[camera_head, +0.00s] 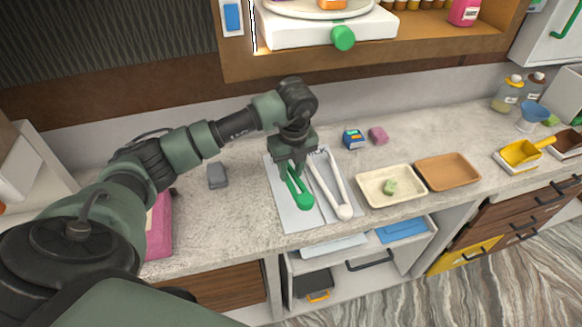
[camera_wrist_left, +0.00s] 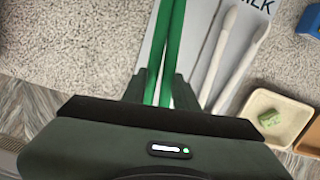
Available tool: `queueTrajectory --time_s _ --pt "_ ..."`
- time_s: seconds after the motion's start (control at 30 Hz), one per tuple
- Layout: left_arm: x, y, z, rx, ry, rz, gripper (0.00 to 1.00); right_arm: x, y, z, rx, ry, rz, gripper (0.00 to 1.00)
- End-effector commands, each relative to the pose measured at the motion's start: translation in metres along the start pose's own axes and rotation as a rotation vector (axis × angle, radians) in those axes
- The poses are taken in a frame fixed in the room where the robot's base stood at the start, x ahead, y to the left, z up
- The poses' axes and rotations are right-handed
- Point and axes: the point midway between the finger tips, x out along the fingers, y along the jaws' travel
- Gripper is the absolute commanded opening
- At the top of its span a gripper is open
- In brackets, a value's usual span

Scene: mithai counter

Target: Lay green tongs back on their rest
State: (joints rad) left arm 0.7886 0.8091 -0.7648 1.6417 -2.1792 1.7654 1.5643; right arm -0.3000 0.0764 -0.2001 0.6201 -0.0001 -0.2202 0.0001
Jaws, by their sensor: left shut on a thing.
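The green tongs (camera_head: 304,199) are in my left gripper (camera_head: 294,172), which is shut on them. They are over the left part of a pale grey rest mat (camera_head: 287,216) on the counter. The wrist view shows the two green arms of the tongs (camera_wrist_left: 167,50) running between the fingers of the left gripper (camera_wrist_left: 158,92). White tongs (camera_head: 328,186) lie on the mat just right of the green ones, apart from them. I cannot tell whether the green tongs touch the mat. My right gripper is not in view.
A cream tray (camera_head: 365,198) with a green piece (camera_head: 390,187) and a brown tray (camera_head: 447,171) stand right of the mat. A grey block (camera_head: 217,175) lies left. Small blue (camera_head: 353,138) and pink (camera_head: 378,135) items sit behind. A shelf (camera_head: 400,50) overhangs the back.

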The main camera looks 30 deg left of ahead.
Motion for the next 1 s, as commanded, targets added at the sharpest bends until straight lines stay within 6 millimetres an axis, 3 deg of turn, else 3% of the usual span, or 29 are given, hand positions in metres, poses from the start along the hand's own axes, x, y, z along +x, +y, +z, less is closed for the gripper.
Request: queueTrajectory --time_s 0.6,1.0 --pt "0.078 0.000 -0.008 0.001 0.000 0.001 0.00 0.055 0.002 0.006 -0.002 -0.002 0.003 0.36" --pt "0.089 0.000 -0.009 0.001 0.000 0.000 0.00 0.063 0.003 0.007 -0.002 -0.002 0.005 0.36"
